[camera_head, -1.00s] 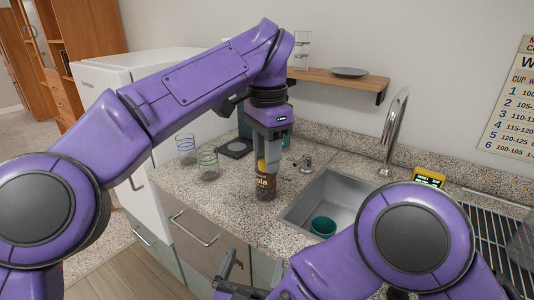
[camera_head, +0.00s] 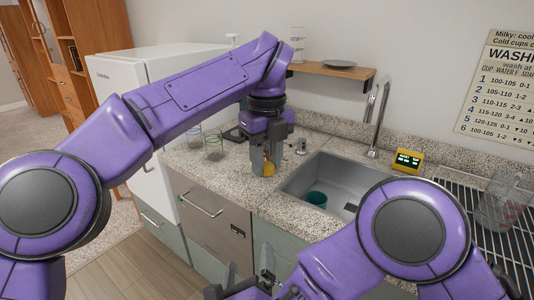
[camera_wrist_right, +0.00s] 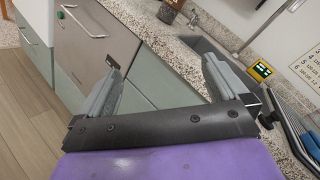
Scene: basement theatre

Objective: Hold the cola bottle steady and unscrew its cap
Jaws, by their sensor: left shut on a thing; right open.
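My left gripper (camera_head: 265,150) is shut on the cola bottle (camera_head: 268,170) over the counter, left of the sink. In the head view only a small orange-yellow part of the bottle shows at the fingertips. The rest is hidden or too small to make out, and I cannot tell the cap apart. A dark brown thing (camera_wrist_right: 167,13), probably the bottle, shows at the top of the right wrist view. My right gripper (camera_head: 249,267) is open and empty, low in front of the cabinets; its spread fingers also show in the right wrist view (camera_wrist_right: 160,70).
The sink (camera_head: 335,180) holds a teal cup (camera_head: 316,199). A tall tap (camera_head: 376,120) stands behind it. Clear glasses (camera_head: 213,146) stand left of my left gripper. A yellow display (camera_head: 407,161) and a wire rack (camera_head: 500,215) are on the right.

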